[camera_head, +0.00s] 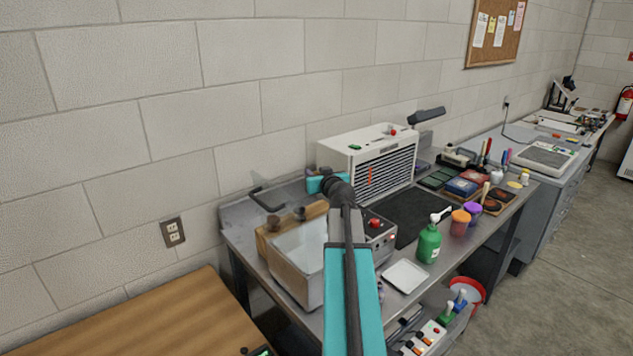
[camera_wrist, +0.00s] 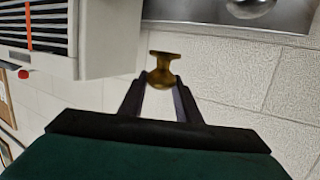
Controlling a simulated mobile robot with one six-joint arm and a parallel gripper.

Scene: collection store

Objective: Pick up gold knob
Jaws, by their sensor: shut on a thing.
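The gold knob (camera_wrist: 165,70) is a small brass-coloured spool shape with a wide flat end. In the wrist view it sits between the tips of my gripper (camera_wrist: 163,88), whose two dark fingers are shut on it. A wall and the side of a white unit show behind it, and I see no surface touching the knob. In the head view my arm reaches over the metal bench, and the fingers and the knob are hidden behind my own wrist.
A white slatted unit (camera_head: 341,156) stands at the back of the metal bench (camera_head: 375,299). An open box-like basin (camera_head: 289,282) lies left of my arm. A green bottle (camera_head: 429,244), a white tray (camera_head: 406,276) and several jars stand to the right.

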